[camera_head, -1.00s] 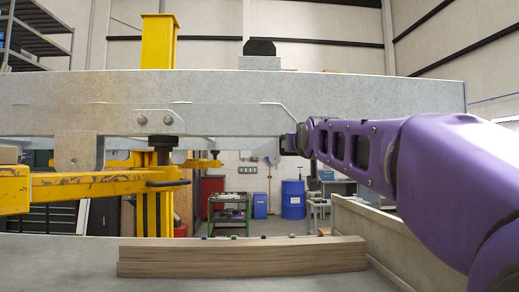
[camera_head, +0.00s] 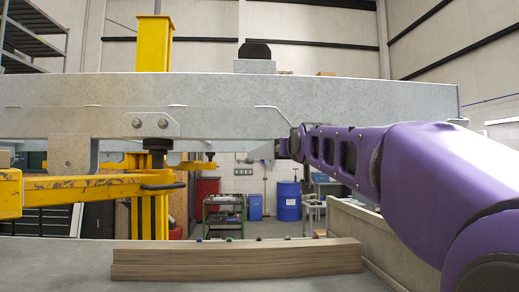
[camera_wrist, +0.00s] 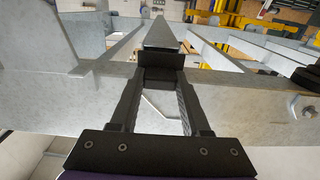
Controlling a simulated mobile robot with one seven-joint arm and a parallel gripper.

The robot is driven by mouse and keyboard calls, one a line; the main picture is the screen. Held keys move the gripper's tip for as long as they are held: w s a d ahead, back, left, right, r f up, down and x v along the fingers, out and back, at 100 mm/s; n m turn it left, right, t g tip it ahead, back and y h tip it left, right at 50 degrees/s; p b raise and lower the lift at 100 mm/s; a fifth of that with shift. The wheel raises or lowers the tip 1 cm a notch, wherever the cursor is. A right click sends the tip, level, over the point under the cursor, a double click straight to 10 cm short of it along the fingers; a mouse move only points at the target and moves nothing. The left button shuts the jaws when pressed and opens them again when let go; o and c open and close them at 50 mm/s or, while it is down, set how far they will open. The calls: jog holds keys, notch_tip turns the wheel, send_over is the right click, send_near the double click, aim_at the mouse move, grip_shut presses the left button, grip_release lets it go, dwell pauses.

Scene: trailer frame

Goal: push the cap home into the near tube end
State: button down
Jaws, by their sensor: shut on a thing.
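In the wrist view, the black cap (camera_wrist: 161,60) sits between the two fingertips of my gripper (camera_wrist: 160,78), which is shut on it. A grey tube (camera_wrist: 161,35) runs away from the camera directly beyond the cap. The cap lies at or against the tube's near end; I cannot tell how far in it sits. In the head view, my gripper (camera_head: 281,148) is small and dark below the large grey beam (camera_head: 360,96), and the cap cannot be made out there. A little pale grey metal shows just left of the gripper.
A yellow clamp arm (camera_head: 90,190) with a black screw pad (camera_head: 157,146) is under the beam at left. A dark-topped grey block (camera_head: 254,66) stands above the beam. A wooden block (camera_head: 235,260) lies on the grey bench top below. Grey rails flank the tube.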

jog(key=shift+w+r+p, duration=0.1)
jog(key=shift+w+p, duration=0.25)
jog(key=shift+w, duration=0.45)
jog(key=shift+w, duration=0.15)
jog(key=shift+w+p, duration=0.3)
jog(key=shift+w, duration=0.25)
jog(key=shift+c, duration=1.5)
grip_release()
jog(key=shift+w, duration=0.15)
jog(key=shift+s, duration=0.2)
